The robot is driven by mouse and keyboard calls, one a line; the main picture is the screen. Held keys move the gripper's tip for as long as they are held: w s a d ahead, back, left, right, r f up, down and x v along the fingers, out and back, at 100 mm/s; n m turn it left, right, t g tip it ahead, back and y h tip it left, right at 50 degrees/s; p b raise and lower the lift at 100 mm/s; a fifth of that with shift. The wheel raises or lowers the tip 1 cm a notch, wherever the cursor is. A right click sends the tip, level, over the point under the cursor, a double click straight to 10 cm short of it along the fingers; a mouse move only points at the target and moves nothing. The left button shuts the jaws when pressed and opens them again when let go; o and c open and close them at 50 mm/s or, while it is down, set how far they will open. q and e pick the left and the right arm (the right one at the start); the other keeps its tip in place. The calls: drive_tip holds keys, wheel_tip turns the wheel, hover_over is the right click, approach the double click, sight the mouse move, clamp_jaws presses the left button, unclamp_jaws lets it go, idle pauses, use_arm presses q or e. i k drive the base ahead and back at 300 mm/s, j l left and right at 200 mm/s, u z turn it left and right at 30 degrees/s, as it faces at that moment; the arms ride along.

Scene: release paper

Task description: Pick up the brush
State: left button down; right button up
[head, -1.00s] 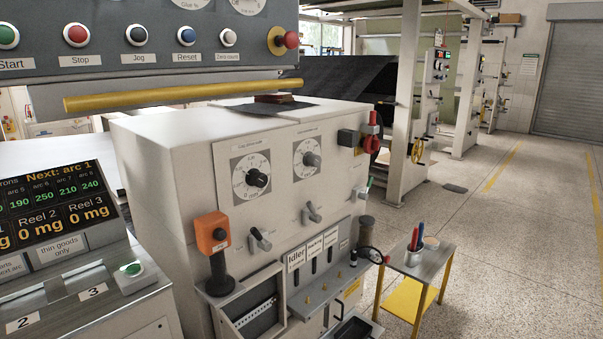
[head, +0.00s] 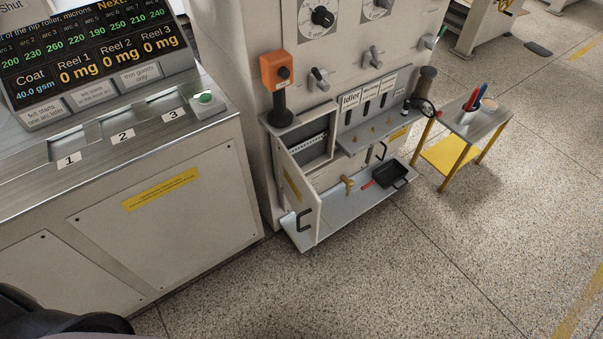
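I cannot clearly make out a brush. A black tray-like item (head: 396,176) sits low on the front of the white machine, at the right end of its bottom ledge. A red handle (head: 368,184) shows at its left side; I cannot tell whether this belongs to a brush. Neither of my grippers can be made out in the head view.
An open cabinet door (head: 296,196) juts out above the ledge (head: 338,220). A small yellow-legged table (head: 474,122) holding red and blue items stands to the right. A grey console (head: 150,215) stands left. The floor (head: 400,275) in front is clear.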

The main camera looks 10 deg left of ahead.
sight(476, 92)
drive_tip(key=i+l+z, duration=0.25)
drive_tip(key=i+l, duration=0.4)
drive_tip(key=i+l+z, duration=0.2)
drive_tip(key=i+l, duration=0.4)
drive_tip(key=i, duration=0.15)
drive_tip(key=u, duration=1.5)
drive_tip(key=z, duration=1.45)
